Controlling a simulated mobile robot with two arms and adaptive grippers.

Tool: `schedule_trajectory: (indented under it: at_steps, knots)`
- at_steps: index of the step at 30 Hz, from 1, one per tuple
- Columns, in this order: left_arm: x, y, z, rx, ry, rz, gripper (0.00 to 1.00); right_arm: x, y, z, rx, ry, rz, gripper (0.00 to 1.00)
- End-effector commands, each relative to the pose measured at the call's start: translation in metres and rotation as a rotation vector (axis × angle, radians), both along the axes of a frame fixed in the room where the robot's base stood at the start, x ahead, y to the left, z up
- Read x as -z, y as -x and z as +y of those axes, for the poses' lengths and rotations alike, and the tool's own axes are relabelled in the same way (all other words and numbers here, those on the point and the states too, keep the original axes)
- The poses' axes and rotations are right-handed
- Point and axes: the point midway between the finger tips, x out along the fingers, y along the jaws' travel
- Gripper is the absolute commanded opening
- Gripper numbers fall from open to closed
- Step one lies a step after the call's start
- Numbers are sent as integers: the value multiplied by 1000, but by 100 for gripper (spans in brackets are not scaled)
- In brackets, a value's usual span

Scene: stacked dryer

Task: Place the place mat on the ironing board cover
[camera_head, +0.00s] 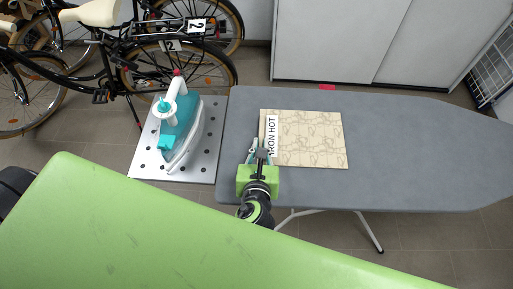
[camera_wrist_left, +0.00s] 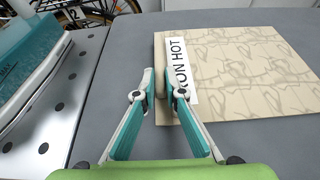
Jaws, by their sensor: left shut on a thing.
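The place mat (camera_head: 312,140) is a flat beige rectangle with a faint brown pattern, seen at the left part of the grey ironing board cover (camera_head: 420,150). My left gripper (camera_head: 261,145) reaches in from the near side and is shut on the mat's left edge. In the left wrist view the fingertips (camera_wrist_left: 162,82) close around the edge of the mat (camera_wrist_left: 245,75). The mat looks level and lies on or very close to the cover (camera_wrist_left: 270,148); I cannot tell a small gap. My right gripper is not in view.
A teal and white iron (camera_head: 181,122) stands on a perforated metal rest (camera_head: 145,160) left of the cover. A white "IRON HOT" label (camera_head: 272,135) shows at the mat's left side. Bicycles (camera_head: 110,60) stand behind left; white cabinets (camera_head: 350,40) stand behind. The cover's right part is clear.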

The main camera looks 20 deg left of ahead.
Motion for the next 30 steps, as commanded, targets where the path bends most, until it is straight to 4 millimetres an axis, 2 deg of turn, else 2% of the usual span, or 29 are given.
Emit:
schedule_trajectory:
  at_steps: [4, 11, 12, 13, 25, 30]
  knots:
    - [-1, 0, -1, 0, 0, 1, 0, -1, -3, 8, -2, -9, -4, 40]
    - [2, 0, -1, 1, -2, 0, 0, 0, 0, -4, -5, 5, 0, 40]
    - [2, 0, 0, 0, -1, 0, 21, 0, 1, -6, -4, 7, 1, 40]
    - [2, 0, 0, 0, -1, 0, 27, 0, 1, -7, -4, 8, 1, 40]
    - [-2, 0, -1, -1, 2, 0, 27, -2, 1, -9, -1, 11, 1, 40]
    - [-8, 22, -7, 1, 1, 3, 27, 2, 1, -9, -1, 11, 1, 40]
